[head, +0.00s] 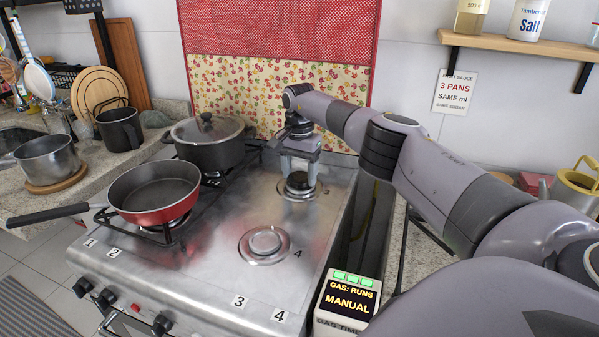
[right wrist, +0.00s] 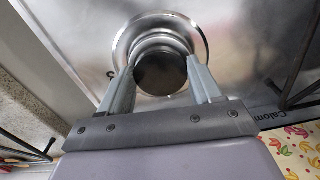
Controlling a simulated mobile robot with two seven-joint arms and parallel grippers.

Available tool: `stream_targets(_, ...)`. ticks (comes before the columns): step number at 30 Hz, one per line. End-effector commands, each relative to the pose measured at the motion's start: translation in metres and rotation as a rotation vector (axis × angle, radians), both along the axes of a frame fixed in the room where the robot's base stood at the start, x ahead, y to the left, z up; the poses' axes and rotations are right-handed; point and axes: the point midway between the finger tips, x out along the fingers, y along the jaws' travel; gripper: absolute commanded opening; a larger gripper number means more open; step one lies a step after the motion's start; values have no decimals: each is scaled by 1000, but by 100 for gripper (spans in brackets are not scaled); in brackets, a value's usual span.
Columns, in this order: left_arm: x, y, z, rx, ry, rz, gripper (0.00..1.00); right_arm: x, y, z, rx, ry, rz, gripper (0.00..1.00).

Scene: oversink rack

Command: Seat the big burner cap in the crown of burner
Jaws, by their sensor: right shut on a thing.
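My right gripper (head: 299,177) points down over the back right burner (head: 296,194) of the steel stove. It is shut on the dark round burner cap (right wrist: 161,73), with one finger on each side in the right wrist view (right wrist: 161,84). The cap also shows between the fingers in the head view (head: 297,182). Below it in the wrist view is the burner's pale metal crown and ring (right wrist: 160,25), with the cap covering part of it. I cannot tell whether the cap touches the crown. My left gripper is not in view.
The front right burner (head: 265,243) has no grate over it. A red pan (head: 155,192) and a lidded dark pot (head: 208,146) stand on the left grates. A gas timer box (head: 346,303) is at the stove's front right. The wall stands close behind.

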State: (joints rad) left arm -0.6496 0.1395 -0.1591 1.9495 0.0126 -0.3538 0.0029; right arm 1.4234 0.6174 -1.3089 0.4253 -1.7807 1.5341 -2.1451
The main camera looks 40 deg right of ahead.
Motion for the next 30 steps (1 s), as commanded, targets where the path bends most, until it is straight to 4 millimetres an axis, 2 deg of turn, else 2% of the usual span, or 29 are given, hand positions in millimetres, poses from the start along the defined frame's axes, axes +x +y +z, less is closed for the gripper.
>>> stream_targets(13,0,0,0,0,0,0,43,0,0,0,-1,-1,0,32)
stream_targets(14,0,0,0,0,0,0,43,0,0,0,-1,-1,0,74)
stream_targets(15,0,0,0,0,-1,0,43,0,0,0,0,-1,0,87)
stream_targets(16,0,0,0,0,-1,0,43,0,0,0,-1,-1,0,94)
stream_targets(22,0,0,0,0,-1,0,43,0,0,0,0,-1,0,94)
stream_targets(23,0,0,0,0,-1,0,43,0,0,0,0,0,0,100)
stream_targets(30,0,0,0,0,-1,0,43,0,0,0,0,0,0,100)
